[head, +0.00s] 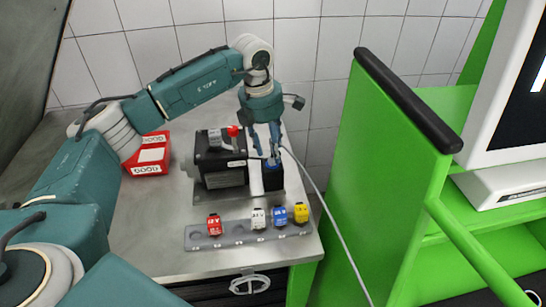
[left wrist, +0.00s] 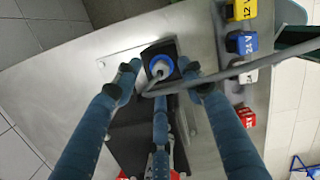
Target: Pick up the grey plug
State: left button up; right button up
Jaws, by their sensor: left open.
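The grey plug (left wrist: 159,68) sits in the blue ring of a dark socket in the left wrist view, with a grey cable (left wrist: 205,77) running off to the right. My left gripper (left wrist: 161,80) is open, with blue fingertips on either side of the socket and a third finger below it; contact cannot be told. In the head view, my left gripper (head: 267,154) points down over the blue-and-black socket block (head: 273,178) beside the black motor (head: 220,162). The fingers largely hide the plug there. My right gripper is not in view.
A grey rack (head: 240,235) at the table's front holds red, white, blue and yellow blocks. A red box (head: 149,156) stands left of the motor. The cable (head: 325,204) hangs over the table's right edge beside a green cabinet (head: 385,180).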

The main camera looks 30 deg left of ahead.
aim_at(271, 157)
pick_arm(q)
jog(key=shift+f, duration=1.15)
jog(key=shift+w, duration=0.1)
jog(key=c, duration=0.3)
grip_shut()
jog(key=shift+r, duration=0.2)
notch_tip(271, 157, up, 20)
jog(key=b, duration=0.4)
jog(key=shift+f, duration=0.2)
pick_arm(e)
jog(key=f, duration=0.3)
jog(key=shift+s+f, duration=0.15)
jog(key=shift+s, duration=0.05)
